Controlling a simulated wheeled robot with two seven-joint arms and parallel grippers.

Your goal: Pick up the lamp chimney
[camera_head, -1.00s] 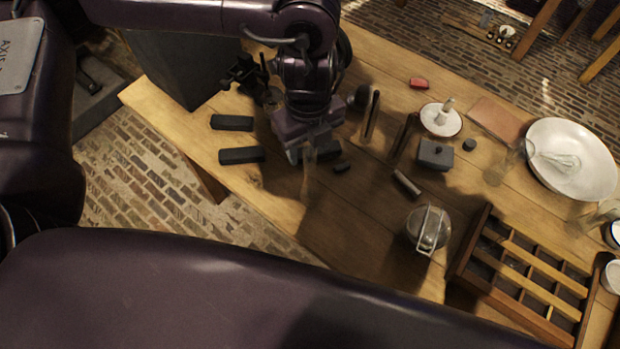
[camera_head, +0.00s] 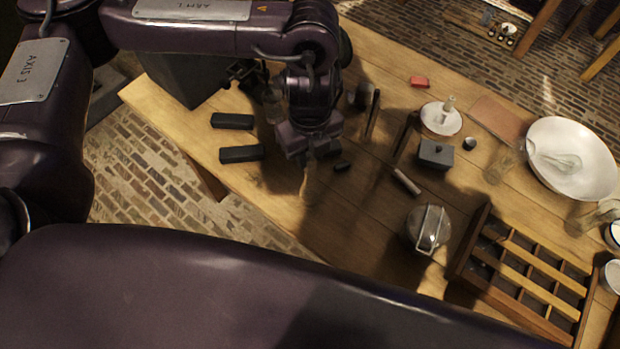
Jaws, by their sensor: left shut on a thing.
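My left gripper (camera_head: 310,157) points down over the left-middle part of the table in the head view. It is shut on a clear, narrow glass piece, which looks like the lamp chimney (camera_head: 311,187). The glass hangs below the fingers and is faint against the wood; its upper part is hidden by the gripper. I cannot tell whether its lower end is clear of the table. My right gripper is not in view.
Two dark blocks (camera_head: 240,154) lie left of the gripper. A lidded glass jar (camera_head: 428,229) and a compartmented wooden tray (camera_head: 483,283) stand to the right.

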